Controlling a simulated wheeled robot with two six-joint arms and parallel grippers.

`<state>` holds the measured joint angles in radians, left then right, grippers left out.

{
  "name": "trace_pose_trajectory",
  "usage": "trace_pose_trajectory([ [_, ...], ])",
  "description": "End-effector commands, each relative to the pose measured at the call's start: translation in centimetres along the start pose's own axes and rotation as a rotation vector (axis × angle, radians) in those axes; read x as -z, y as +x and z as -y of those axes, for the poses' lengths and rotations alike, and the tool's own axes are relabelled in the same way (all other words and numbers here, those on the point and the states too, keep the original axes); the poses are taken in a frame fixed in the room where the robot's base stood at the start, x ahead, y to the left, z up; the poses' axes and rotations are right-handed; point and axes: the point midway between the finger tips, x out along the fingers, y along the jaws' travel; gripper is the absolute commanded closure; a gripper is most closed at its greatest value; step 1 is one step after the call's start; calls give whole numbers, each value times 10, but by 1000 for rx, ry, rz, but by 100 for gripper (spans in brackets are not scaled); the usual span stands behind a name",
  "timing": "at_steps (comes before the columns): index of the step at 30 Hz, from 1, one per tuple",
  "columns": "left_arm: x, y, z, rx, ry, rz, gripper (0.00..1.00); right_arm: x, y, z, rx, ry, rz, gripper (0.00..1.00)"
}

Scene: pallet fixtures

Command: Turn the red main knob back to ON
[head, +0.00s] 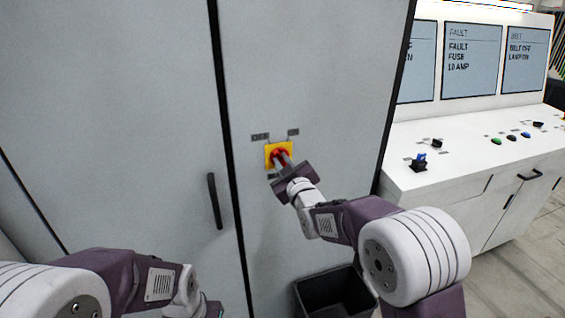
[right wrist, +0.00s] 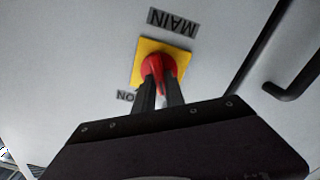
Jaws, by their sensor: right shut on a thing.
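The red main knob (head: 279,154) sits on a yellow square plate (head: 268,149) on the grey cabinet door. In the right wrist view the knob (right wrist: 153,66) shows under an upside-down MAIN label (right wrist: 173,22). A small ON label (right wrist: 126,96) lies beside the plate, partly hidden by a finger. My right gripper (head: 284,161) is shut on the knob, with a finger on either side of its grip (right wrist: 158,82). Its fingers hide part of the knob, so its exact angle is unclear. My left gripper (head: 209,308) is low at the bottom edge, its fingers not clearly visible.
A dark door handle (head: 214,201) is left of the knob. A black open bin (head: 312,288) stands below my right arm. At right is a white console (head: 440,170) with buttons, a blue-topped switch (head: 419,161) and screens, one reading FAULT FUSE 10 AMP (head: 472,60).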

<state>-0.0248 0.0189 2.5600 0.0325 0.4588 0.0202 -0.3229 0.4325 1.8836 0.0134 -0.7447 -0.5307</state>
Motion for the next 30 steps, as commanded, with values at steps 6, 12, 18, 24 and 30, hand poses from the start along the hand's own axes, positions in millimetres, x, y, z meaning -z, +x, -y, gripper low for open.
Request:
trace_pose_trajectory([
  [6,-1,8,0,0,0,0,100,-1,0,0,-1,51,-3,100],
  [12,-2,23,0,0,0,0,100,-2,0,0,-1,181,-4,100],
  [18,-4,42,1,0,0,0,100,-3,0,-1,-1,366,-5,100],
  [24,-6,57,1,0,0,0,100,-4,0,-3,-1,556,-5,100],
  [30,-7,70,1,0,0,0,100,-3,0,-5,-1,733,-6,100],
])
